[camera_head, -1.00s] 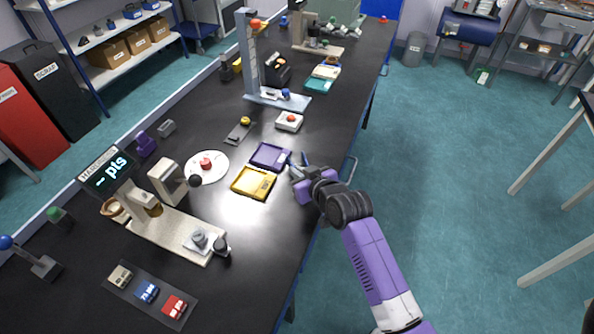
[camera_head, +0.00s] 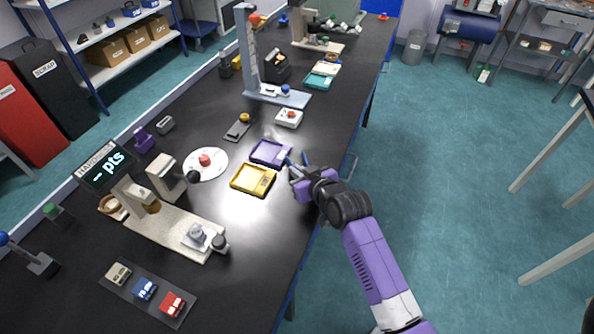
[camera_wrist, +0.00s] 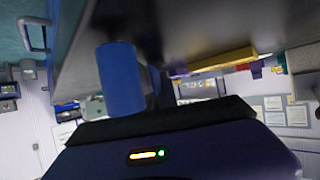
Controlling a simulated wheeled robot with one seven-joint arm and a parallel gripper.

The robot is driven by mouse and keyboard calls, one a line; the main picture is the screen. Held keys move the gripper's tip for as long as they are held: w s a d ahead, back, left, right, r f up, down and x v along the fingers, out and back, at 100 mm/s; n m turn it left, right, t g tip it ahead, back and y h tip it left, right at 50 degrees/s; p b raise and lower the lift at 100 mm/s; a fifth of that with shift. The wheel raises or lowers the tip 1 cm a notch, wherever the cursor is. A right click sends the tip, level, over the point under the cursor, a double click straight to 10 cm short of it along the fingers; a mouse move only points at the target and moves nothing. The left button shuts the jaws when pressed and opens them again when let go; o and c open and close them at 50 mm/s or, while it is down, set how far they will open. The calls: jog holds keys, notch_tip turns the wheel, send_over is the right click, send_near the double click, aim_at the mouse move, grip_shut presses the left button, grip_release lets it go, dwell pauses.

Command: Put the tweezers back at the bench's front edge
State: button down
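My gripper (camera_head: 296,160) is at the bench's front edge, just right of the yellow and purple trays. In the wrist view a blue finger (camera_wrist: 121,80) stands close under the dark bench edge. I cannot make out the tweezers in either view; they may be hidden by the gripper or too small to see. The black bench (camera_head: 290,222) has bare surface along its front edge near the gripper.
A yellow tray (camera_head: 253,181) and a purple tray (camera_head: 270,153) lie just left of the gripper. A white box with a red button (camera_head: 289,118) is farther back. A hardness tester (camera_head: 160,215) stands at left.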

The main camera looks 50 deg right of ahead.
jog(key=shift+f, duration=0.5)
